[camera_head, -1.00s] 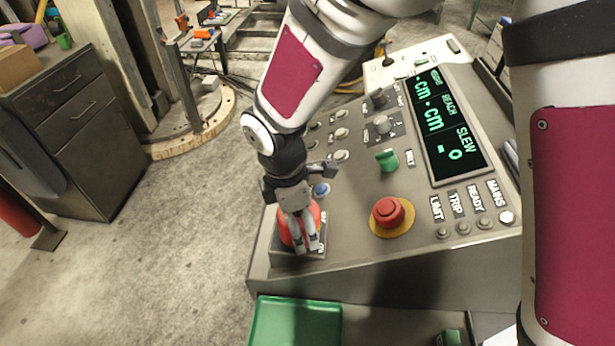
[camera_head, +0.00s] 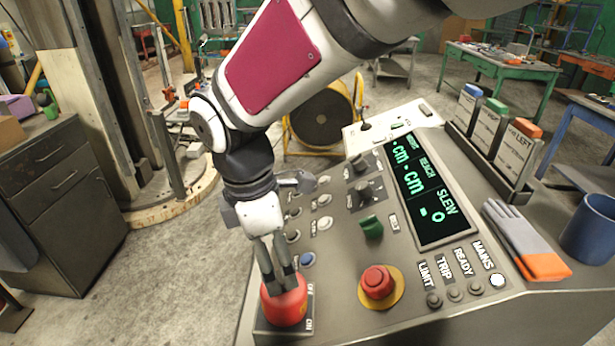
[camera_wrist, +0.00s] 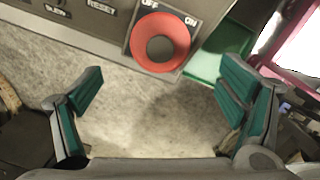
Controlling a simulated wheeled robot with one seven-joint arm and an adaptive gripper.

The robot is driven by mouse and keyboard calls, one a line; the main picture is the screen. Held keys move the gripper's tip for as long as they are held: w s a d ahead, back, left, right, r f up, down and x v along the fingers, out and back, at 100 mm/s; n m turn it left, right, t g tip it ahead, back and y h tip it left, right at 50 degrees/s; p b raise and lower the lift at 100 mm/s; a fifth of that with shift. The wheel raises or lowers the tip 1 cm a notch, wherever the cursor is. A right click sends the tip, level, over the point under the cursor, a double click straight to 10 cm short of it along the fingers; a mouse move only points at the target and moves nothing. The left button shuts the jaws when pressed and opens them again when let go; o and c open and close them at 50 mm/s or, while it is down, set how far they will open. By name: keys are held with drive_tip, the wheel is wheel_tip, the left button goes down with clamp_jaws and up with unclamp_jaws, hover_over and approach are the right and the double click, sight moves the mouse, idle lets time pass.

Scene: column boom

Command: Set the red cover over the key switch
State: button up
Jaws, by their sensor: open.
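The red cover (camera_head: 290,305) sits on the square key switch plate (camera_head: 262,328) marked OFF and ON, at the console's near left corner. In the wrist view the red cover (camera_wrist: 178,32) is round with a dark centre, and its plate (camera_wrist: 140,62) shows around it. The key switch itself is hidden. My gripper (camera_head: 281,282) is above the cover in the head view and overlaps its top. In the wrist view my gripper (camera_wrist: 160,72) has its fingers wide apart, with bare floor between them. The cover lies beyond the fingertips, not between them.
A red stop button (camera_head: 377,281) on a yellow base and a green knob (camera_head: 371,227) stand to the right. Gloves (camera_head: 525,240) and a blue mug (camera_head: 590,228) lie farther right. A green tray (camera_wrist: 205,66) is beside the console.

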drive_tip(key=d+r+m+t, duration=0.1)
drive_tip(key=d+r+m, duration=0.25)
drive_tip(key=d, duration=0.25)
drive_tip(key=s+d+r+m+y, duration=0.1)
drive_tip(key=d+r+m, duration=0.2)
drive_tip(key=d+m, duration=0.25)
drive_tip(key=d+r+m+t, duration=0.1)
drive_tip(key=d+r+m, duration=0.2)
drive_tip(key=d, duration=0.3)
drive_tip(key=s+d+r+m+t, duration=0.1)
drive_tip(key=s+d+m+t, duration=0.1)
drive_tip(key=s+d+m, duration=0.6)
drive_tip(key=d+m, duration=0.3)
drive_tip(key=shift+s+t, duration=0.3)
drive_tip(key=shift+s, duration=0.05)
